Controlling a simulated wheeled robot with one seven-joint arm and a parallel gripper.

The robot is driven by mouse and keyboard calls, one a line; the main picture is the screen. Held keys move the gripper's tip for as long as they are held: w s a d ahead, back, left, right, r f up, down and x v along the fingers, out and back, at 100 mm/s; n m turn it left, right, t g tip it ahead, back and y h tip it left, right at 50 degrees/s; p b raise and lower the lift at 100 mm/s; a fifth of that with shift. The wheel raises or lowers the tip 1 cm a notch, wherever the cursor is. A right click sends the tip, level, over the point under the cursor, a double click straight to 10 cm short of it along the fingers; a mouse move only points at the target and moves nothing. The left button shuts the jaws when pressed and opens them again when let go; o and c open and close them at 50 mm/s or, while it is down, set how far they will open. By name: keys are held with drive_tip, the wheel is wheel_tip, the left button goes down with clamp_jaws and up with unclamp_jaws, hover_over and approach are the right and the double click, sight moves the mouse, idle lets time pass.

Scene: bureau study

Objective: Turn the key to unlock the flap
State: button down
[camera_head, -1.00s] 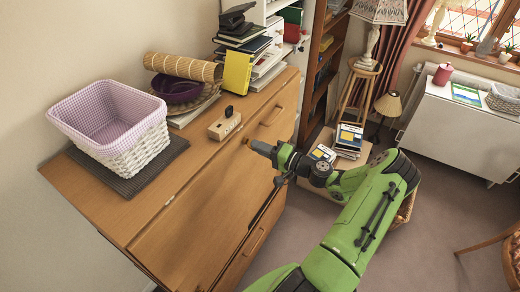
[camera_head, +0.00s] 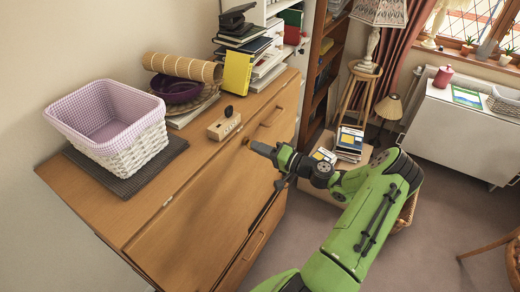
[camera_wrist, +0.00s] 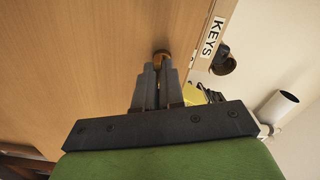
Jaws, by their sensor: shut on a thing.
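The flap (camera_head: 190,235) is the plain wooden front of the bureau and looks closed. My gripper (camera_head: 254,146) reaches to the flap's upper right edge. In the wrist view my gripper (camera_wrist: 159,72) has its dark fingers close together, pointing at the wood. A small brass-coloured round piece (camera_wrist: 161,54) shows just beyond the fingertips, against the flap. The fingers are shut on the key, which they mostly hide. I cannot tell how far the key is turned.
A wooden block (camera_head: 224,126) stands on the bureau top; a KEYS label (camera_wrist: 212,36) shows in the wrist view. A white basket (camera_head: 130,150) sits on a dark mat (camera_head: 165,158). Books (camera_head: 238,68) and a purple bowl (camera_head: 177,90) are behind. Floor at right is open.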

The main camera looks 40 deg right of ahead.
drive_tip(key=shift+d+f+n+b, duration=0.1)
drive_tip(key=shift+f+n+b, duration=0.05)
drive_tip(key=shift+n+b, duration=0.75)
drive_tip(key=shift+f+n+b, duration=0.15)
drive_tip(key=shift+n+b, duration=0.55)
drive_tip(key=shift+b, duration=0.35)
drive_tip(key=shift+n+b, duration=1.8)
drive_tip(key=shift+b, duration=0.9)
drive_tip(key=shift+d+n+b, duration=0.2)
drive_tip(key=shift+n+b, duration=3.1)
drive_tip(key=shift+b, duration=2.1)
drive_tip(key=c, duration=1.3)
unclamp_jaws()
drive_tip(key=shift+w+d, duration=0.1)
drive_tip(key=shift+w, duration=0.1)
drive_tip(key=shift+s+r, duration=0.1)
drive_tip(key=shift+r, duration=0.05)
